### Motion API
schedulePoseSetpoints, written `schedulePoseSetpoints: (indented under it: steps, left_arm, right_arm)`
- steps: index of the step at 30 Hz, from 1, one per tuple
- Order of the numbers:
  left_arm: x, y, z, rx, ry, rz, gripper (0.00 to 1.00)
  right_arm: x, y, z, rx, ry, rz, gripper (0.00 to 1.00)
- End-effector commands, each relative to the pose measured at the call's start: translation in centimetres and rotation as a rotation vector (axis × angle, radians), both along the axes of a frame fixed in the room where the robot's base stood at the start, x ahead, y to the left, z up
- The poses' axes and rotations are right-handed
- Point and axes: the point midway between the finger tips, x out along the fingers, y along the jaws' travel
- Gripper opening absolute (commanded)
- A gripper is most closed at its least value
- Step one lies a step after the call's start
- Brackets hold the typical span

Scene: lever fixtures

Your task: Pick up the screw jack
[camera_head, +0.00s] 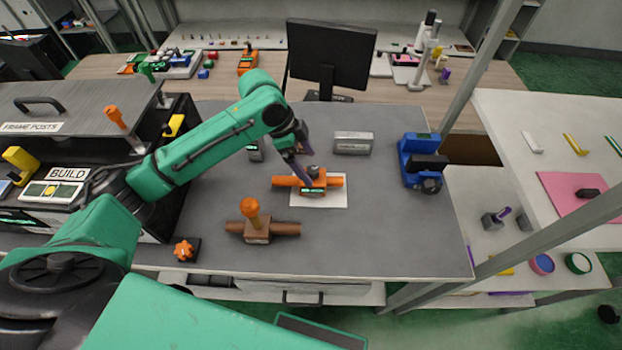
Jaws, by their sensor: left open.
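My left arm reaches in from the left, and its open gripper (300,172) points down at a piece with an orange horizontal bar (332,182). That piece lies on a white sheet (325,203) on the grey bench top. The gripper partly hides its middle, and I cannot tell whether the fingers touch it. A brown piece with a horizontal bar and an upright orange knob (257,230) stands nearer to me. A blue device with a dark cylinder (418,165) stands at the bench's right side. No label shows which is the screw jack. My right gripper is not in view.
A grey metal block (352,143) stands behind the sheet, and a black monitor (330,58) beyond it. A BUILD-labelled cabinet (75,185) borders the left side. An orange star knob (185,249) is at the front left.

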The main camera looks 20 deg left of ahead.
Motion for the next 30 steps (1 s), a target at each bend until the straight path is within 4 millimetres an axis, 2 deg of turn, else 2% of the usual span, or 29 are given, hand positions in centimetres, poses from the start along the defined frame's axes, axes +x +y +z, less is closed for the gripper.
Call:
schedulePoseSetpoints:
  steps: [5, 9, 12, 19, 23, 24, 27, 30]
  left_arm:
    - [0.2, -0.8, -2.0, 0.0, 0.002, 0.002, 1.0]
    - [0.4, -1.7, -4.4, -0.001, 0.003, 0.001, 1.0]
    - [0.6, -2.3, -6.0, 0.0, -0.001, 0.001, 1.0]
    - [0.6, -2.4, -6.5, 0.001, -0.003, 0.0, 1.0]
    - [0.6, -2.4, -6.5, 0.001, -0.003, 0.001, 0.5]
    - [0.6, -2.4, -6.5, 0.001, -0.003, 0.001, 0.35]
    - [0.7, -2.4, -6.4, 0.001, -0.004, 0.001, 0.0]
    - [0.7, -2.4, -6.4, 0.001, -0.004, 0.002, 0.0]
  right_arm:
    - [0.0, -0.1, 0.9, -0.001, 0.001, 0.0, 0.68]
    - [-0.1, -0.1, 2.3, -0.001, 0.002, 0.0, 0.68]
    - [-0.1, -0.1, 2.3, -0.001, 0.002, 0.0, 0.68]
    - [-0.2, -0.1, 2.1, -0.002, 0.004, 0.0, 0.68]
    - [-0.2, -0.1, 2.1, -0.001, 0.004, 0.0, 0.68]
    - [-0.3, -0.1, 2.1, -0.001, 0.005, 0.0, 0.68]
    - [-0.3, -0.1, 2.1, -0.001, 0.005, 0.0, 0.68]
    - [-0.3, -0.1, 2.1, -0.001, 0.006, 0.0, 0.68]
